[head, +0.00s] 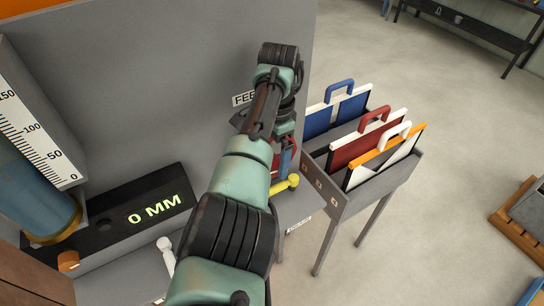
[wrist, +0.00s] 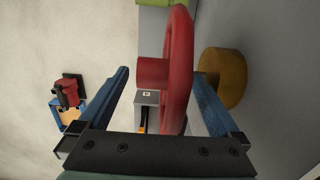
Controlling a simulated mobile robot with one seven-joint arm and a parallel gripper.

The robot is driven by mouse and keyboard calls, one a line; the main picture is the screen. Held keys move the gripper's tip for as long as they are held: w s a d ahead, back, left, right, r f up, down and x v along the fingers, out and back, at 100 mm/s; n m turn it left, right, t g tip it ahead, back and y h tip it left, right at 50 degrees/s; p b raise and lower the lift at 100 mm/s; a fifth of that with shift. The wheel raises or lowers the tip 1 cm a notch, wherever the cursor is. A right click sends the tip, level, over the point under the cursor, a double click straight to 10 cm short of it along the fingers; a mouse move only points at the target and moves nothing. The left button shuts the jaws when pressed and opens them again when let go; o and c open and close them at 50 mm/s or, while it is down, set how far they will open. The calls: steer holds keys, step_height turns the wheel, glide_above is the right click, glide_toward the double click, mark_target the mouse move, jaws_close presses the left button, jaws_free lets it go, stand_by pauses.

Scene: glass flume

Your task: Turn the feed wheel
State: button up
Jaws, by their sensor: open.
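The red feed wheel (wrist: 179,70) stands edge-on in the wrist view, with its red hub (wrist: 152,72) sticking out to the left. My gripper (wrist: 161,73) is open, with one blue finger on each side of the wheel. The left finger is clear of the hub. The right finger is close to the rim, and I cannot tell whether it touches. In the head view my arm hides most of the wheel, below a partly covered label (head: 243,98) reading "FEE".
A brass disc (wrist: 222,77) lies behind the wheel, beside the right finger. In the head view a yellow handle (head: 286,185) sits below my gripper. A rack (head: 340,205) of blue, red and orange-edged panels stands to the right. A display (head: 155,208) reads "0 MM".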

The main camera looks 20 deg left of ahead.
mark_target(275, 156)
step_height(275, 156, up, 12)
steer(key=b, duration=0.2)
steer(key=shift+w+d, duration=0.2)
